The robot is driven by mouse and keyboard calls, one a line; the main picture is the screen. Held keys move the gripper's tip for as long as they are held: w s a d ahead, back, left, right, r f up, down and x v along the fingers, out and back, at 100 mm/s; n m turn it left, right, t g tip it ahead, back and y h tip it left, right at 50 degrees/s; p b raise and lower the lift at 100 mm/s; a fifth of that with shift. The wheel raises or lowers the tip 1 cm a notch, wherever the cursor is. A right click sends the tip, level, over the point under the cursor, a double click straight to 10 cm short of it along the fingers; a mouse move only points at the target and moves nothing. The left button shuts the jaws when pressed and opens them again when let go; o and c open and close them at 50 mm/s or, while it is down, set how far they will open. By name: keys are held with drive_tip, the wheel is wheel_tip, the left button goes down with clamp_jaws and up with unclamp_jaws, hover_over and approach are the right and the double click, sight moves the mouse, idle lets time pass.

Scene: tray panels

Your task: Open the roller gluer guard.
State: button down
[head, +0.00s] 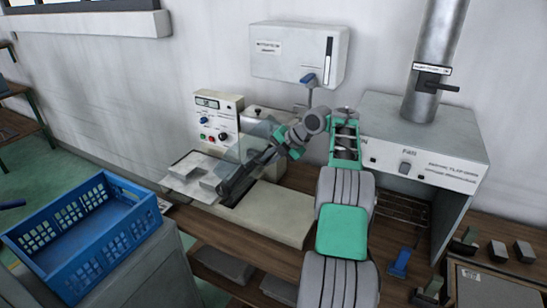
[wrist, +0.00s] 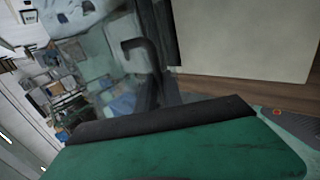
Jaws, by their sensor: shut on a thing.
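The roller gluer (head: 270,212) is a cream machine on the wooden bench, with a control panel (head: 218,122) at its back left. Its clear guard (head: 232,163) stands tilted over the dark roller area in the middle. My gripper (head: 262,157) reaches in from the right and is shut on the guard at its right side. The exact grip is hidden by my gripper and hard to see. In the wrist view, the see-through guard (wrist: 95,62) fills the upper left, and a dark bent bar (wrist: 145,48) shows beyond my green gripper body.
A blue crate (head: 88,228) stands at the front left. A white wall box (head: 298,55) hangs behind the gluer. A fume hood (head: 425,150) with a metal duct (head: 436,60) stands close on the right. Small blocks (head: 497,250) lie at the far right.

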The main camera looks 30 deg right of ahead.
drive_tip(key=shift+s+f, duration=0.15)
drive_tip(key=shift+f, duration=0.25)
drive_tip(key=c, duration=1.5)
unclamp_jaws()
drive_tip(key=shift+r, duration=0.1)
drive_tip(key=p+v, duration=0.1)
drive_tip(key=v, duration=0.7)
drive_tip(key=shift+c, duration=0.4)
